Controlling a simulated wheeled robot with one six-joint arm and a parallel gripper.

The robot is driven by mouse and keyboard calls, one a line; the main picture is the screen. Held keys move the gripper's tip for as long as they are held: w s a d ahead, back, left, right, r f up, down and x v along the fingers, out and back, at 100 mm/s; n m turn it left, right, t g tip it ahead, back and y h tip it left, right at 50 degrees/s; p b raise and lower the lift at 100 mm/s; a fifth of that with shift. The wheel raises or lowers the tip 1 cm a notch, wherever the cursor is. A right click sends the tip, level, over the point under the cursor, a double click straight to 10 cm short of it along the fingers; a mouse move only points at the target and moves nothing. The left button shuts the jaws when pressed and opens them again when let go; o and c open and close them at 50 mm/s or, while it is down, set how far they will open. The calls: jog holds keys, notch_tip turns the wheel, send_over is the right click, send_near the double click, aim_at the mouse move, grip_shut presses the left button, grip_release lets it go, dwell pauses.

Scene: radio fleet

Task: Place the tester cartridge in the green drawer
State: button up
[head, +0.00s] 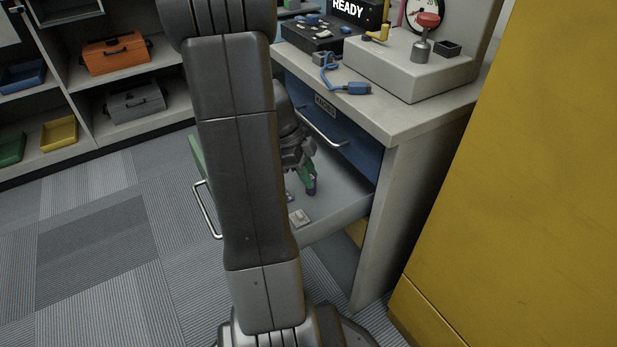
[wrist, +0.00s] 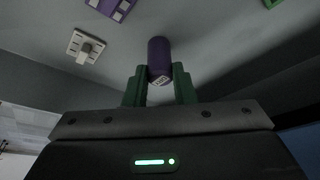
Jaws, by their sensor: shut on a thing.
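My gripper (wrist: 160,88) has green fingers shut on a purple cylinder (wrist: 159,58) with a small pale label. It appears to be the tester cartridge; the lettering is too small to read surely. In the head view my gripper (head: 305,178) and the cylinder (head: 312,187) are over the inside of the open drawer (head: 345,192). The drawer's green front (head: 197,155) shows at the left, partly hidden by my arm. I cannot tell whether the cylinder touches the drawer floor.
In the drawer lie a white block-like part (head: 300,217) and a purple part (wrist: 112,8). A closed blue drawer (head: 345,138) sits above. The bench top (head: 400,122) holds a blue cable (head: 345,88) and equipment. A yellow cabinet (head: 510,180) stands close at right.

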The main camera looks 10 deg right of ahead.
jog(key=shift+f, duration=0.2)
jog(key=o, duration=1)
jog(key=shift+c, duration=0.2)
jog(key=shift+r, duration=0.1)
jog(key=p+v, duration=0.4)
jog(key=v, duration=0.8)
jog(key=shift+r, duration=0.1)
